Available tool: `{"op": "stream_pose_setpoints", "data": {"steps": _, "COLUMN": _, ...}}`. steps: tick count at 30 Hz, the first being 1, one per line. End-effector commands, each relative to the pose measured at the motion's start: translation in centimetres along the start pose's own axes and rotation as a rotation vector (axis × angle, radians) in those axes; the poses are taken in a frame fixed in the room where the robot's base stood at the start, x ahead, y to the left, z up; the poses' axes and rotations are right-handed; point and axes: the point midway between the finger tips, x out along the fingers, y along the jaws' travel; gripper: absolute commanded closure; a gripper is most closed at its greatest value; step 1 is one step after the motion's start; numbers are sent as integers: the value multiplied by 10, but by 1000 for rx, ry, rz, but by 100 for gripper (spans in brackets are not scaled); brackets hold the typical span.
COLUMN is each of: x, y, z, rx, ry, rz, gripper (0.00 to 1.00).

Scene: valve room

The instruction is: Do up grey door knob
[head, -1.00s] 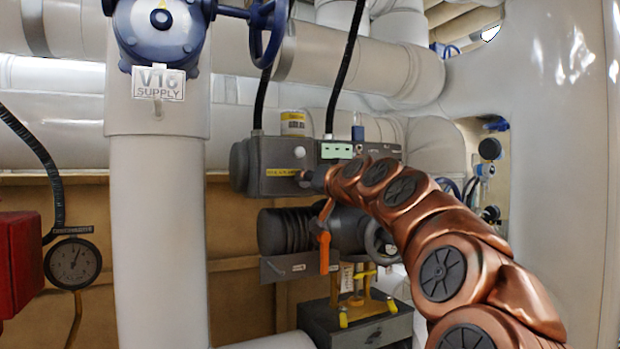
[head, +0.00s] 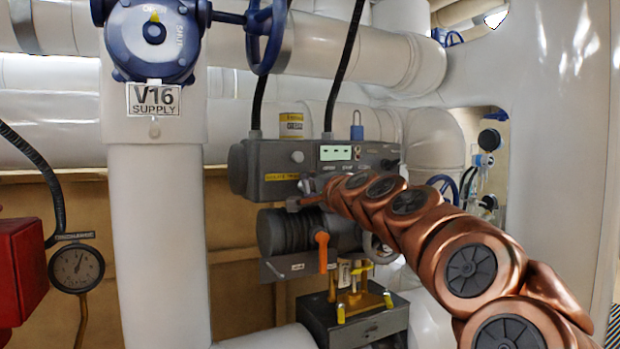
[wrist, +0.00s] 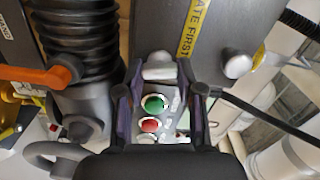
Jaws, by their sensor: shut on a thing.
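A grey actuator box (head: 255,160) with a yellow label (head: 282,177) is mounted among the pipes. My gripper (head: 303,196) is at its lower front, just below the label. In the wrist view, my gripper (wrist: 161,92) has its two dark fingers on either side of a rounded grey knob (wrist: 158,68), closed on it. In the head view this knob is hidden by the gripper. A second pale round knob (wrist: 238,64) sits apart, beside the yellow label; it also shows in the head view (head: 297,157).
A green button (wrist: 154,103) and a red button (wrist: 149,125) lie between the fingers. An orange lever (head: 321,250) hangs just below the gripper. A thick white pipe (head: 155,240) with a V16 sign stands left. A black cable runs above the box.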

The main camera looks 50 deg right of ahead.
Motion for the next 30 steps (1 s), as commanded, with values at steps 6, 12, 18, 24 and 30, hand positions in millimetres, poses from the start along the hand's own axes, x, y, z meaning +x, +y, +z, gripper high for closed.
{"op": "stream_pose_setpoints", "data": {"steps": 6, "x": 0, "y": -1, "z": 0, "rx": 131, "ry": -2, "rz": 1, "gripper": 98}}
{"op": "stream_pose_setpoints", "data": {"steps": 12, "x": 0, "y": 0, "z": -1, "rx": 202, "ry": 1, "rz": -1, "gripper": 98}}
{"op": "stream_pose_setpoints", "data": {"steps": 18, "x": 0, "y": 0, "z": -1, "rx": 229, "ry": 1, "rz": -1, "gripper": 98}}
{"op": "stream_pose_setpoints", "data": {"steps": 24, "x": 0, "y": 1, "z": 0, "rx": 234, "ry": 1, "rz": -1, "gripper": 98}}
{"op": "stream_pose_setpoints", "data": {"steps": 30, "x": 0, "y": 1, "z": 0, "rx": 233, "ry": 1, "rz": -1, "gripper": 62}}
